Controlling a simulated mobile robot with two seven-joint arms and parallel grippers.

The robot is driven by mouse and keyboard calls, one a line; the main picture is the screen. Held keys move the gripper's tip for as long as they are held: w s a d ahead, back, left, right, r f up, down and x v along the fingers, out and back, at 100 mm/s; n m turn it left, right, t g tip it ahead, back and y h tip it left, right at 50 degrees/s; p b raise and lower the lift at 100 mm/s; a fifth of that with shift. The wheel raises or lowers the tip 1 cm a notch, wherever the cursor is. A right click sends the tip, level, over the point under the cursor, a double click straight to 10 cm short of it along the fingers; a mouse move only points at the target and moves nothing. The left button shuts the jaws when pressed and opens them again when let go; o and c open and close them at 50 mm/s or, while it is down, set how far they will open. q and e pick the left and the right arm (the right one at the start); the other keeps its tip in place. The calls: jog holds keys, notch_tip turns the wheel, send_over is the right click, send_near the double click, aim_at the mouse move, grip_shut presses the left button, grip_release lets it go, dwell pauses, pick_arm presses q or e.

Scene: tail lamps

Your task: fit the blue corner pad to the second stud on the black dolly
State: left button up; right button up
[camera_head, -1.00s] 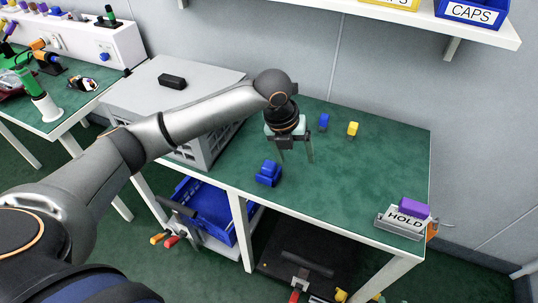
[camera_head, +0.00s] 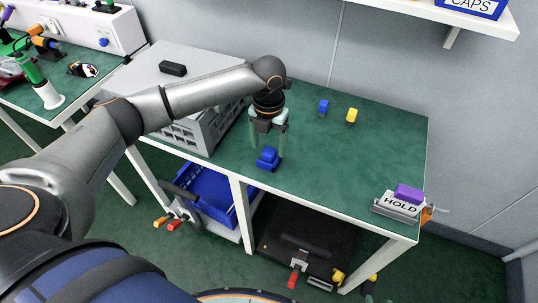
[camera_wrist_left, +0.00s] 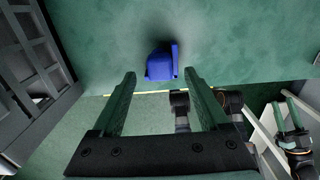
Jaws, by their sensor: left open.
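The blue corner pad (camera_head: 268,160) lies on the green table top near its front edge, a squat block with a raised part. My left gripper (camera_head: 268,146) points down at it, open and empty, with its fingertips close to the pad. In the left wrist view the pad (camera_wrist_left: 160,64) shows just beyond the gap between the open fingertips (camera_wrist_left: 159,75). The black dolly (camera_head: 308,232) is on the floor under the table, partly hidden by the table. I cannot make out its second stud. What looks like my right gripper (camera_wrist_left: 286,118) is small at the wrist view's right edge.
A smaller blue piece (camera_head: 323,106) and a yellow piece (camera_head: 351,115) stand farther back. A grey crate (camera_head: 205,130) is close on the left. A HOLD tray (camera_head: 393,210) with a purple piece is at the right corner. A blue bin (camera_head: 212,197) is below.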

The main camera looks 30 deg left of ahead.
aim_at(269, 150)
pick_arm(q)
jog(key=shift+w+f, duration=0.1)
jog(key=shift+f, duration=1.8)
grip_shut()
